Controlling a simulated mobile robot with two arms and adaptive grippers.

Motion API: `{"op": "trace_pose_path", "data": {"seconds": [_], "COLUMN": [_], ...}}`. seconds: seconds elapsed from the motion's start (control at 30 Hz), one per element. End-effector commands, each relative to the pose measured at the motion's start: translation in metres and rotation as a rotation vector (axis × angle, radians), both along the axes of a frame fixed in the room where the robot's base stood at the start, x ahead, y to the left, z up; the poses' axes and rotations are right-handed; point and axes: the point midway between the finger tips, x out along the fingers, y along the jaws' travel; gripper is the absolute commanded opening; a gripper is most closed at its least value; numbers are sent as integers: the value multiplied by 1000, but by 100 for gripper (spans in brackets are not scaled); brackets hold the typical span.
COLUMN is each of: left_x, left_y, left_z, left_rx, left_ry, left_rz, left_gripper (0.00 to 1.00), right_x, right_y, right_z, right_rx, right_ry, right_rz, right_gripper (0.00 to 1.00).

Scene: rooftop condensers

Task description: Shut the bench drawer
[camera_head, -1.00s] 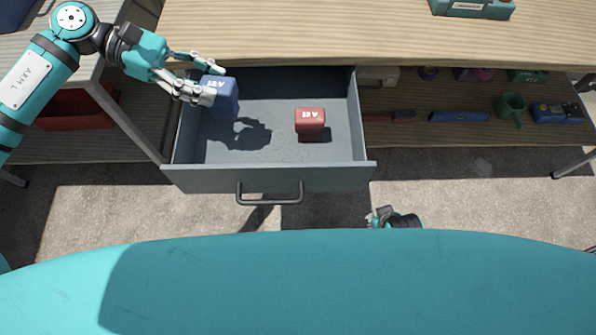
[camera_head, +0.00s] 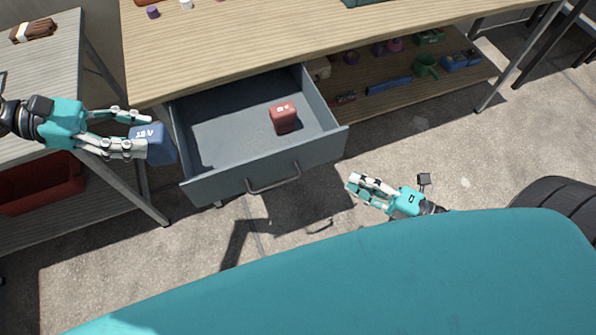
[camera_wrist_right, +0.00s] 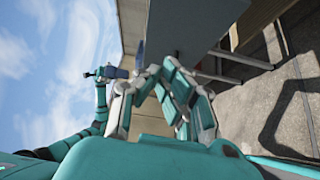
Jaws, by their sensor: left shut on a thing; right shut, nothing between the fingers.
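The bench drawer (camera_head: 215,188) is pulled out below the wooden bench top, with its dark bar handle (camera_head: 273,180) on the front panel. A red block (camera_head: 284,117) lies inside it, toward the right. My left gripper (camera_head: 146,132) is shut on a blue block (camera_head: 160,150), held just left of the drawer, outside it. My right gripper (camera_head: 353,184) is shut and empty, in front of and to the right of the drawer front, apart from the handle. Its closed fingers also show in the right wrist view (camera_wrist_right: 168,80), near a grey panel (camera_wrist_right: 185,28).
The wooden bench top (camera_head: 260,45) spans above the drawer. A lower shelf (camera_head: 400,85) at right holds several small items. A side table (camera_head: 50,65) stands at left, with a red bin (camera_head: 40,185) below. The concrete floor in front of the drawer is clear.

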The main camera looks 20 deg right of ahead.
Motion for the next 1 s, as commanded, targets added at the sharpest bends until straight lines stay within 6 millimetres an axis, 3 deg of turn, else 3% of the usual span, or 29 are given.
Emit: {"op": "trace_pose_path", "data": {"seconds": [0.1,0.27,0.77,1.0], "left_x": [0,0,0,0], "left_y": [0,0,0,0], "left_z": [5,6,14,14], "left_rx": [-1,-1,-1,-1], "left_ry": [-1,-1,-1,-1], "left_rz": [0,0,0,0], "left_gripper": [0,0,0,0], "right_x": [-16,-19,48,79], "right_y": [7,15,85,85], "right_z": [6,8,10,8], "right_rx": [-37,-51,-47,-50], "right_ry": [-35,-51,-53,-49], "right_rz": [90,131,129,128], "right_gripper": [0,0,0,0]}}
